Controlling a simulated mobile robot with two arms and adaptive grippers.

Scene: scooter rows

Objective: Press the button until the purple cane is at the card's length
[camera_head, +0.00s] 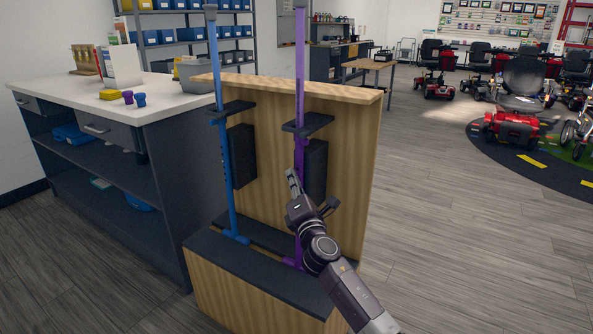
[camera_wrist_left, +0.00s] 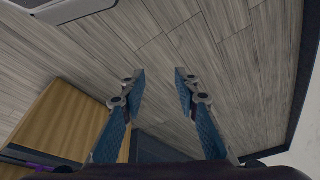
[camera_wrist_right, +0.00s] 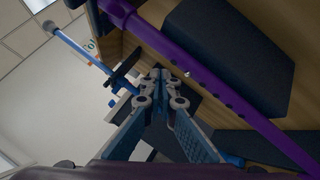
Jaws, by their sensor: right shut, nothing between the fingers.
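The purple cane (camera_head: 300,80) stands upright in a dark clamp (camera_head: 308,124) on a wooden stand. It also crosses the right wrist view (camera_wrist_right: 200,73), where dark holes show along its tube. My right gripper (camera_head: 293,182) is shut and empty, in front of the lower part of the purple cane. In the right wrist view its fingertips (camera_wrist_right: 162,80) are close beside the tube; I cannot tell if they touch it. My left gripper (camera_wrist_left: 159,80) is open and empty above the floor.
A blue cane (camera_head: 219,90) stands in the same wooden stand (camera_head: 345,150), left of the purple one. The white-topped counter (camera_head: 60,85) is at the left, with small yellow, purple and blue pieces. Scooters (camera_head: 515,95) stand far right; the floor between is clear.

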